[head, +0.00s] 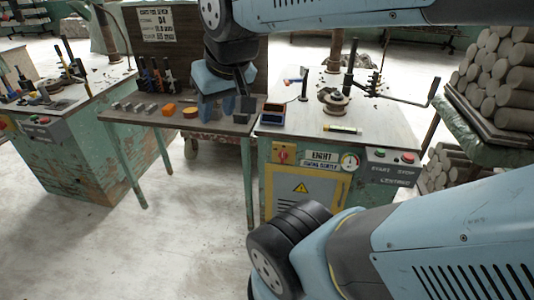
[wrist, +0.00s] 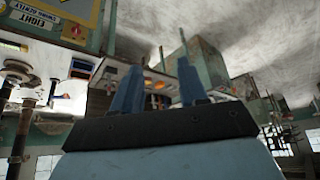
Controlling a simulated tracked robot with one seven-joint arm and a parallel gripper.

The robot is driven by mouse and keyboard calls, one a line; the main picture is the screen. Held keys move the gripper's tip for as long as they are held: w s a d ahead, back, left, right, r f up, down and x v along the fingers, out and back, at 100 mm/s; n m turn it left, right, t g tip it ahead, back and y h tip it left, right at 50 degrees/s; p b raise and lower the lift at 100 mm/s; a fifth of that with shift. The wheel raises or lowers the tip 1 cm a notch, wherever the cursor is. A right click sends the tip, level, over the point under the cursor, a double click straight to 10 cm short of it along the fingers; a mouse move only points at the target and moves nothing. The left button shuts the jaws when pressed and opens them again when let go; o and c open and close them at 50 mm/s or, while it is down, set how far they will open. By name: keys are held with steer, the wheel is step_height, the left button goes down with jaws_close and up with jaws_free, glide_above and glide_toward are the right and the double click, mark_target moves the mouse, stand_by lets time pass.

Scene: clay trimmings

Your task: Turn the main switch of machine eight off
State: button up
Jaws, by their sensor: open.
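Machine eight (head: 345,215) is a green-sided cabinet with a pale worktop and an "EIGHT" label (head: 322,156) on its front. Its main switch (head: 283,153) is a red knob on a yellow plate, left of the label; its handle angle is too small to read surely. In the wrist view the label (wrist: 24,22) is upside down at upper left, with the red switch (wrist: 77,31) to its right. My gripper (head: 238,108) is open and empty, pointing down over the wooden table's right end, above and left of the switch and apart from it. Both fingers (wrist: 158,75) show in the wrist view.
A wooden table (head: 150,117) with small blocks and tools stands left of machine eight. Another machine (head: 75,160) stands further left. Machine eight has a yellow warning panel (head: 300,190), a gauge and a start/stop box (head: 392,158). Clay cylinders (head: 500,90) are stacked at right. Floor in front is clear.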

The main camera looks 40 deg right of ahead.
steer(key=w+f+m, duration=0.3)
steer(key=w+f, duration=0.2)
steer(key=w, duration=0.6)
steer(key=w+d+f+m+t+h, duration=0.1)
steer(key=w+d+f+m, duration=0.3)
steer(key=w+f, duration=0.45)
steer(key=w+d+f+m+t+h, duration=0.1)
steer(key=w+d+f+m+h, duration=0.15)
steer(key=w+d+f, duration=0.55)
steer(key=m+h, duration=0.3)
steer(key=h, duration=0.5)
glide_toward(282, 158)
steer(key=w+a, duration=0.2)
steer(key=a, duration=0.4)
steer(key=s+d+f+n+t+h, duration=0.2)
steer(key=s+d+f+n+t, duration=0.15)
steer(key=s, duration=0.25)
steer(key=shift+m+t, duration=0.25)
steer(key=shift+m, duration=0.15)
steer(key=x, duration=1.3)
steer(key=shift+w, duration=0.1)
steer(key=shift+c, duration=0.3)
